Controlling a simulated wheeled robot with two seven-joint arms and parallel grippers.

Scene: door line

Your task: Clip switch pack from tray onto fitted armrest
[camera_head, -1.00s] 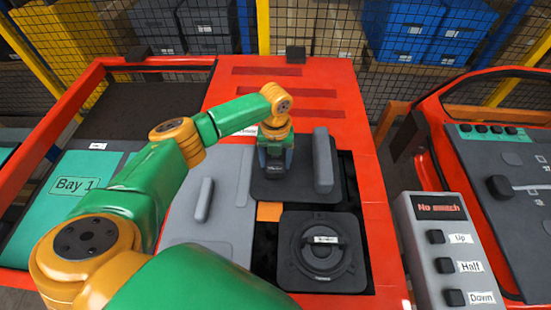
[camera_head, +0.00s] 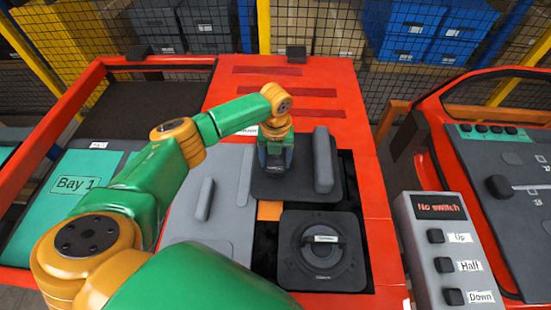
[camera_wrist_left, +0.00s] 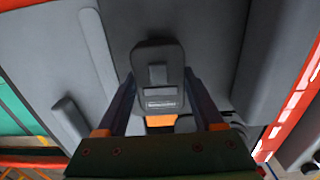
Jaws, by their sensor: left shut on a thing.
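My left gripper (camera_head: 275,168) is low over a dark grey panel in the red tray (camera_head: 375,215). In the left wrist view my left gripper (camera_wrist_left: 160,112) is shut on a small dark grey block with a raised tab and a label, which looks like the switch pack (camera_wrist_left: 158,65). In the head view, the gripper mostly hides it. I cannot tell whether it touches the panel below. The door (camera_head: 510,175) stands at the right, with a dark knob-like part on its grey panel. I cannot clearly make out a fitted armrest. My right gripper is not in view.
The tray also holds a light grey panel (camera_head: 222,225), an upright dark bar (camera_head: 323,160) close right of the gripper, and a round speaker-like part (camera_head: 320,252). A button box (camera_head: 445,250) reads "No switch". A Bay 1 surface (camera_head: 75,190) lies left.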

